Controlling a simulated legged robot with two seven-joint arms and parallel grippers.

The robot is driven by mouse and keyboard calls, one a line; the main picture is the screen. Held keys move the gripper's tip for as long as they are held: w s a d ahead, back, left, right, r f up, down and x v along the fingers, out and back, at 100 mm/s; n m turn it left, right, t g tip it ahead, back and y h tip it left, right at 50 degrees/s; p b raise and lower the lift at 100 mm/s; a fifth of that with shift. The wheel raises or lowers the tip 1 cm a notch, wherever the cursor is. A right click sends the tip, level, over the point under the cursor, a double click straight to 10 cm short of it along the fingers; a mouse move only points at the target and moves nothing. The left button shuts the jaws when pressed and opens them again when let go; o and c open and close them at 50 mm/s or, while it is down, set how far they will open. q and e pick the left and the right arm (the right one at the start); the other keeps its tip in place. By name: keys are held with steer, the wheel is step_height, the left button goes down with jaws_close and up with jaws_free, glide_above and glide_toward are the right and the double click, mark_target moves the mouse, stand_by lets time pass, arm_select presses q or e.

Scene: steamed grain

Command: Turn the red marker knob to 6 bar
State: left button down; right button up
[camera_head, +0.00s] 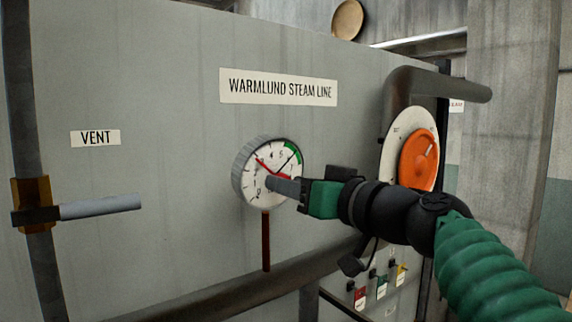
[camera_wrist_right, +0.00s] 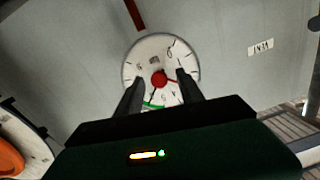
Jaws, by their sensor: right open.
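A round pressure gauge (camera_head: 251,191) with a white dial sits on the grey panel, and it also shows upside down in the right wrist view (camera_wrist_right: 136,62). The red marker knob (camera_wrist_right: 159,78) is at the middle of the dial. In the head view the fingers partly hide it, leaving red marker parts and a thin dark needle visible. My right gripper (camera_wrist_right: 160,83) is open, with one finger on each side of the knob and gaps between. In the head view the right gripper (camera_head: 271,183) reaches the dial from the right. My left gripper is not in view.
An orange dial (camera_head: 418,160) on a white plate stands to the right, below a bent pipe (camera_head: 405,88). A vent lever (camera_head: 100,207) juts out at the left. A thick pipe (camera_head: 230,298) runs below the gauge. Small coloured tags (camera_head: 382,287) hang lower right.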

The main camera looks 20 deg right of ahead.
steer(key=shift+x, duration=1)
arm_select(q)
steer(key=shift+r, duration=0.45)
arm_select(e)
steer(key=shift+d+f, duration=0.1)
steer(key=shift+s+d, duration=0.1)
steer(key=shift+c, duration=0.3)
steer(key=shift+d, duration=0.1)
steer(key=c, duration=0.5)
steer(key=shift+s, duration=0.1)
jaws_close()
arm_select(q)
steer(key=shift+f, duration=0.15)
